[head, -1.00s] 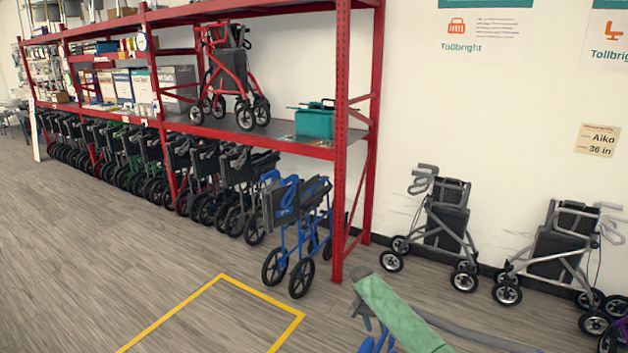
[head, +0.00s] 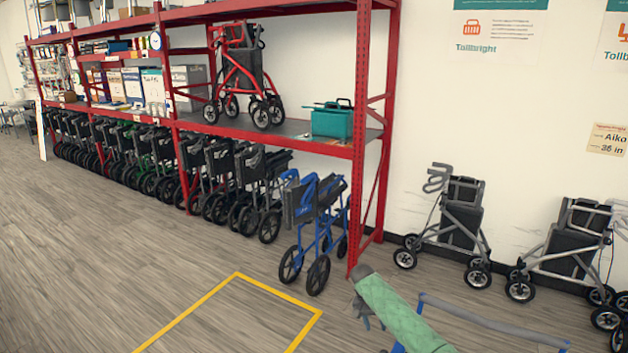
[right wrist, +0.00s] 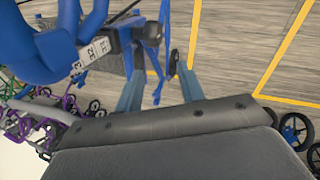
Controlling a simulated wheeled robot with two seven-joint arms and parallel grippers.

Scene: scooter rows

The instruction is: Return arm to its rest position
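My right arm, with a green sleeve, comes in at the bottom right of the head view. Its gripper (head: 368,316) is dark, small and partly hidden below the sleeve. In the right wrist view its two grey-blue fingers (right wrist: 160,92) stand apart, with nothing clearly held between them. Blue tubing with a white tag (right wrist: 97,52) is close by at the upper left of that view. In the head view a blue and grey frame (head: 488,325) shows just right of and behind the sleeve, mostly cut off. My left gripper is not in view.
A red shelf rack (head: 357,160) stands along the wall, with a row of folded walkers beneath. A blue walker (head: 315,225) stands at its near end. Grey walkers (head: 455,225) stand by the wall at right. A yellow floor outline (head: 275,285) encloses bare floor.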

